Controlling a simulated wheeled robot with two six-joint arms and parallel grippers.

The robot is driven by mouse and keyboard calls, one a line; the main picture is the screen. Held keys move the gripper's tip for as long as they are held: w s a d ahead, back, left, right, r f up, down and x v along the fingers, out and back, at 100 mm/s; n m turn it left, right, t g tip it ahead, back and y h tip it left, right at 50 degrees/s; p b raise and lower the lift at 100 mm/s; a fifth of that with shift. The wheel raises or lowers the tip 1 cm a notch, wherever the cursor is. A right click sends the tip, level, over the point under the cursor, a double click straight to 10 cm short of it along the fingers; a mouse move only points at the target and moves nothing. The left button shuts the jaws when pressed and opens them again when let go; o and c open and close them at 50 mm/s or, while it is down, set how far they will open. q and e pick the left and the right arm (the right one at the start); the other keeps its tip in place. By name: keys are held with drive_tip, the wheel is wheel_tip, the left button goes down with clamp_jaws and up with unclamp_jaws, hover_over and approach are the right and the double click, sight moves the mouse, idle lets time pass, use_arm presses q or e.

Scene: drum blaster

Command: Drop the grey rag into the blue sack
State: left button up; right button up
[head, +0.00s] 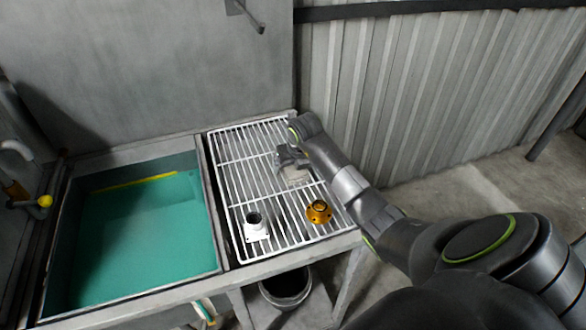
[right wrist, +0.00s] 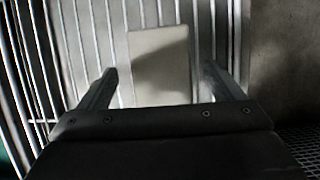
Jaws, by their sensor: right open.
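A pale grey, flat rectangular piece, which looks like the grey rag (head: 298,176), lies on the white wire rack. My right gripper (head: 285,163) is over the rack, just above and behind the rag, partly covering it in the head view. In the right wrist view the rag (right wrist: 160,62) shows beyond and between the two spread fingers (right wrist: 165,88), with a shadow across it. The right gripper is open and holds nothing. I cannot tell whether the fingers touch the rag. I see no blue sack and no left gripper in these views.
The white wire rack (head: 238,185) also bears a white fitting (head: 256,231) and an orange-yellow flanged part (head: 319,212). A basin of green liquid (head: 140,230) is on the left. A dark bucket (head: 287,287) stands below the rack's front edge. A corrugated wall (head: 420,95) rises behind.

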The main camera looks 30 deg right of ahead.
sight(293, 167)
drive_tip(key=shift+f+b, duration=0.25)
drive_tip(key=shift+b, duration=0.05)
idle(0.4)
drive_tip(key=c, duration=1.1)
drive_tip(key=shift+r+p, duration=0.45)
drive_tip(key=shift+c, duration=0.3)
wheel_tip(293, 167, up, 10)
drive_tip(key=b, duration=0.2)
drive_tip(key=shift+f, duration=0.15)
